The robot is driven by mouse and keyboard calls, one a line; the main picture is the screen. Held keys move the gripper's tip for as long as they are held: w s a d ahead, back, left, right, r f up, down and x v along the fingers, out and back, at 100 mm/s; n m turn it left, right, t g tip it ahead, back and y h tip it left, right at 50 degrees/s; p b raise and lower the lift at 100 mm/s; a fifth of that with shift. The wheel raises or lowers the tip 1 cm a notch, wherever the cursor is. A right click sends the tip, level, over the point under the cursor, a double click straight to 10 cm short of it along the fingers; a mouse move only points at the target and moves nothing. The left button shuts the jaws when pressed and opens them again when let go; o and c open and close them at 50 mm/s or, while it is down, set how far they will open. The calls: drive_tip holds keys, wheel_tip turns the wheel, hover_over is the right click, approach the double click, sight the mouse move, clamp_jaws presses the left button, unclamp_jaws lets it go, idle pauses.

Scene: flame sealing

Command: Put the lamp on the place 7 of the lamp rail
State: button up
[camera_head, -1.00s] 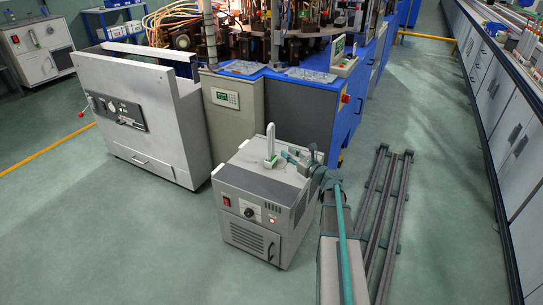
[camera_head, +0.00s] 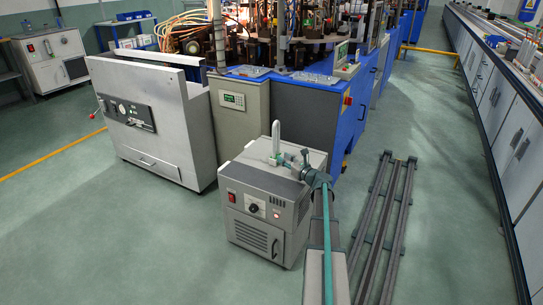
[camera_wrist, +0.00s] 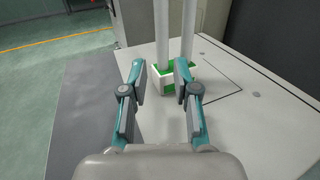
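The lamp (camera_head: 276,138) is a white U-shaped tube standing upright on a grey cabinet (camera_head: 236,176). In the wrist view its two white tubes rise from a green and white base (camera_wrist: 170,82). My gripper (camera_head: 284,160) is beside the lamp base, just right of it in the head view. In the wrist view my gripper (camera_wrist: 161,76) is open, its fingers apart with the lamp base ahead of the tips. The right finger overlaps part of the base. I cannot tell whether it touches. I cannot make out the lamp rail or its place 7.
A large blue machine (camera_head: 305,115) with tubing stands behind the cabinet. A white box-shaped unit (camera_head: 150,150) stands to the left. Dark rails (camera_head: 388,225) lie on the floor at right. A long bench (camera_head: 505,135) runs along the right side. Open floor lies between.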

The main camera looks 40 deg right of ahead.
sight(275, 159)
drive_tip(key=w+b, duration=0.1)
drive_tip(key=w, duration=0.6)
drive_tip(key=shift+w+r+b, duration=0.15)
drive_tip(key=shift+b, duration=0.2)
clamp_jaws()
